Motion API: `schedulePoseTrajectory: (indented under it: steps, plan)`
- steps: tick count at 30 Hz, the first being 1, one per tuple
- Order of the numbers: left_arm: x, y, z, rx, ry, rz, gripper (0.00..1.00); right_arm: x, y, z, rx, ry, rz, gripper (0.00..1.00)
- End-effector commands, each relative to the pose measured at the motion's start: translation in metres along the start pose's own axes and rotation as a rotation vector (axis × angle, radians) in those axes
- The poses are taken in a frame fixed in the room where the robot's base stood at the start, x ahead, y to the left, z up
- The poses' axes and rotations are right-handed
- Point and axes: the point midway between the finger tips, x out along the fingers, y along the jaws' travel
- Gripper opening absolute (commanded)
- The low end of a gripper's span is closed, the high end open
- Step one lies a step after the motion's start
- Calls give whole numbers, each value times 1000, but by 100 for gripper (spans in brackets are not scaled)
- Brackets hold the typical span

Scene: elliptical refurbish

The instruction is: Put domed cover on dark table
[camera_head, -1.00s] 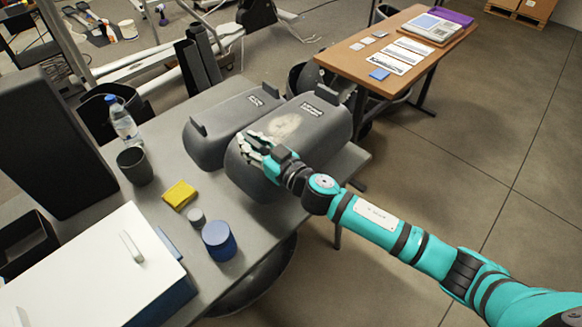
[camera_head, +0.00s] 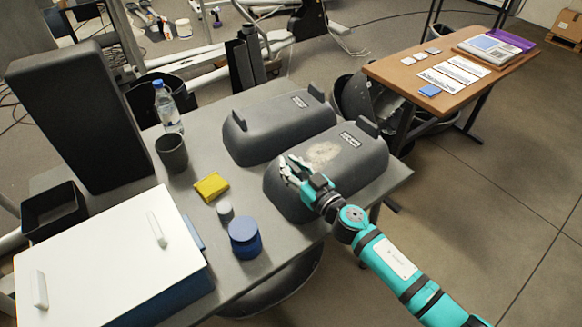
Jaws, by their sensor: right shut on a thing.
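Two dark grey domed covers lie side by side on the dark grey table (camera_head: 268,262). The nearer domed cover (camera_head: 345,160) has a pale worn patch and a small label on top. The farther domed cover (camera_head: 275,128) also has a label and an upright tab. My right gripper (camera_head: 290,172) is at the left end of the nearer cover, shut on it. The fingertips' exact contact is too small to tell. The cover's underside is hidden, so I cannot tell whether it rests fully on the table. My left gripper is not in view.
A yellow cloth (camera_head: 211,186), grey cup (camera_head: 172,153), water bottle (camera_head: 167,108), blue jar (camera_head: 244,238) and white-lidded box (camera_head: 110,262) crowd the table's left part. A tall black block (camera_head: 80,115) stands behind. A brown table (camera_head: 447,72) with papers is at the back right.

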Motion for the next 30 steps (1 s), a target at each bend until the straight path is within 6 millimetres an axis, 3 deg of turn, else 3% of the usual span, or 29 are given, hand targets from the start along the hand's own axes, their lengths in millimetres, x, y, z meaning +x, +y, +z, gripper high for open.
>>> schedulePoseTrajectory:
  steps: [5,6,11,22,30]
  plan:
    - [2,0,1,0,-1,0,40,0,0,0,-5,3,-1,0]
    - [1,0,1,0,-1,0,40,0,0,2,1,-1,0,18]
    - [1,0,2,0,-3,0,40,0,0,2,0,-1,0,39]
    - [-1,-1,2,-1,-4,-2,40,-6,0,1,0,-3,1,39]
    - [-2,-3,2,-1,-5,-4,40,-58,0,2,1,-4,0,39]
